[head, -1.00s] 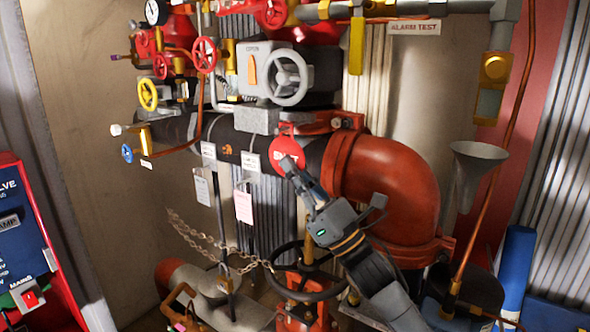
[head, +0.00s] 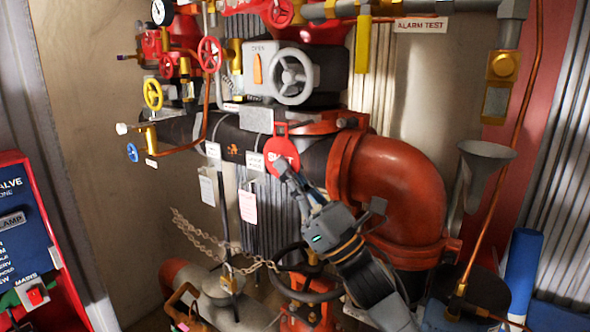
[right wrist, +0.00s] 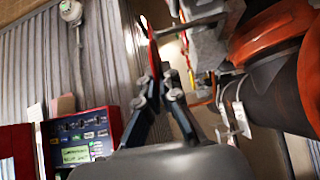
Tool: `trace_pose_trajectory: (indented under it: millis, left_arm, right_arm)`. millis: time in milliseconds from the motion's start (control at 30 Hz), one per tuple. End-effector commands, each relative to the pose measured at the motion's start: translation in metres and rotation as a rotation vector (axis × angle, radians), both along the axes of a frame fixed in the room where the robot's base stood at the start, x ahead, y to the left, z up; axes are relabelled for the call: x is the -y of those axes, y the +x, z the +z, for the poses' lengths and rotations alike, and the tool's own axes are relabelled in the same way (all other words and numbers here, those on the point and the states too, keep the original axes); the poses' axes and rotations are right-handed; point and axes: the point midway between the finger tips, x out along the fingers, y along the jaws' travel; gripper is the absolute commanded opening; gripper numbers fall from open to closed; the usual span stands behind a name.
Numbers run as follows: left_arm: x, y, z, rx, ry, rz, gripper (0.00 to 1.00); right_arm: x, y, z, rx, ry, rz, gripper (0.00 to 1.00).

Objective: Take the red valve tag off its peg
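The red valve tag (head: 282,150) is a round red disc with pale lettering and a narrow tab at its top, in front of the dark pipe in the head view. My right gripper (head: 281,165) reaches it from below right, with its fingertips at the disc's lower part. In the right wrist view the tag (right wrist: 153,48) shows nearly edge-on as a thin red strip running down between the fingertips (right wrist: 160,82), which look closed on it. I cannot make out the peg or whether the tag still touches it. My left gripper is not in view.
A large red elbow pipe (head: 395,185) stands right of the tag. A grey handwheel (head: 294,76) is above it. A white label (head: 256,162) and a pink paper tag (head: 248,207) hang to the left. A chain (head: 205,235) and a black handwheel (head: 305,285) are below.

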Motion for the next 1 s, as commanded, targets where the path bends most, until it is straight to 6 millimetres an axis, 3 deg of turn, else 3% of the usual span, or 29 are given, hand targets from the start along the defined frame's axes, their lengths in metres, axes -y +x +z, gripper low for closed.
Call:
trace_pose_trajectory:
  millis: [1000]
  left_arm:
    - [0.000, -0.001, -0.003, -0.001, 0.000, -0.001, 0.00]
  right_arm:
    - [-0.024, -0.033, 0.000, 0.000, 0.000, 0.000, 0.00]
